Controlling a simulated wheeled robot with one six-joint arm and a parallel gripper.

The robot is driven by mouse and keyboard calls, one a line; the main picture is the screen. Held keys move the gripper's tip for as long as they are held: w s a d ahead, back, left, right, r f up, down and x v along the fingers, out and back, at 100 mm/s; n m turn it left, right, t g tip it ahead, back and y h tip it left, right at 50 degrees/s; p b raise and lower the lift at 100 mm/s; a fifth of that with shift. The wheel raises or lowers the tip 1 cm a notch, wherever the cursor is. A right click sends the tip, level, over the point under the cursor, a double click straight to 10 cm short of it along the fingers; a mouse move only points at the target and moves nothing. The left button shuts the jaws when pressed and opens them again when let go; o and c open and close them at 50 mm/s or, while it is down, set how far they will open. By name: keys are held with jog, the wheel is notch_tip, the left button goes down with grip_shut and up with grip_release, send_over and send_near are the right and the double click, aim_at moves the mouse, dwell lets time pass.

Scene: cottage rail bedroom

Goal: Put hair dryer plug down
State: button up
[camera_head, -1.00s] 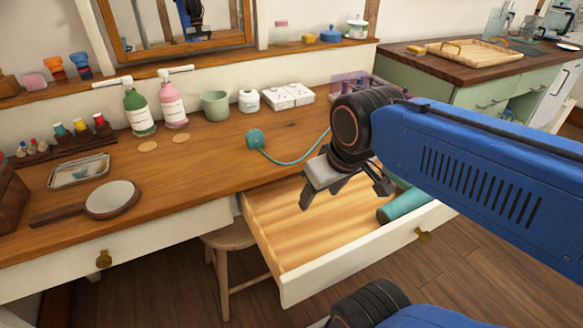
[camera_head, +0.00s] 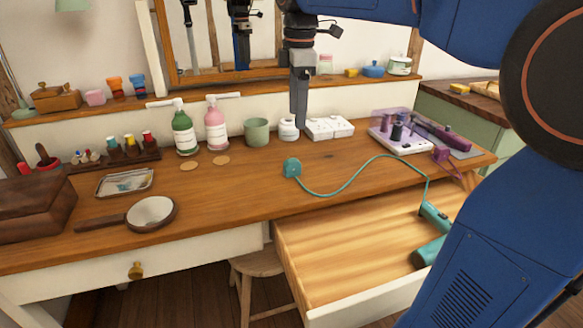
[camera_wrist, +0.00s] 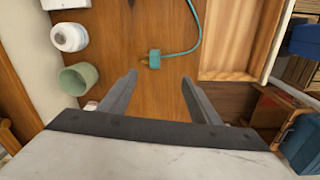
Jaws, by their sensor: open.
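The teal hair dryer plug (camera_head: 292,167) lies on the wooden dressing table top, behind the open drawer. Its teal cord (camera_head: 350,180) runs right across the table and down into the drawer. The teal hair dryer (camera_head: 432,245) lies in the drawer's right side, partly hidden by my arm. My gripper (camera_head: 300,110) hangs above the back of the table, pointing down, apart from the plug. In the wrist view my gripper (camera_wrist: 160,90) is open with nothing between its fingers, and the plug (camera_wrist: 154,58) lies on the table beyond the fingertips.
The open drawer (camera_head: 345,262) juts out at the front. A green cup (camera_head: 257,132), a white jar (camera_head: 288,129) and white outlet boxes (camera_head: 328,127) stand behind the plug. A tray with purple items (camera_head: 405,138) is at right, a hand mirror (camera_head: 152,213) at left.

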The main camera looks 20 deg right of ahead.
jog(key=w+a+r+n, duration=0.1)
jog(key=w+n, duration=0.1)
jog(key=w, duration=0.1)
send_over(291, 159)
jog(key=shift+g, duration=0.3)
jog(key=f, duration=1.2)
jog(key=shift+w+a, duration=0.2)
jog(key=shift+w, duration=0.05)
jog(key=shift+s+d+f, duration=0.1)
jog(key=shift+d+f, duration=0.05)
jog(key=shift+f, duration=1.15)
jog(key=shift+s+d+f, duration=0.1)
jog(key=shift+f, duration=1.2)
jog(key=c, duration=1.2)
jog(key=shift+o, duration=0.2)
jog(key=shift+w+r, duration=0.1)
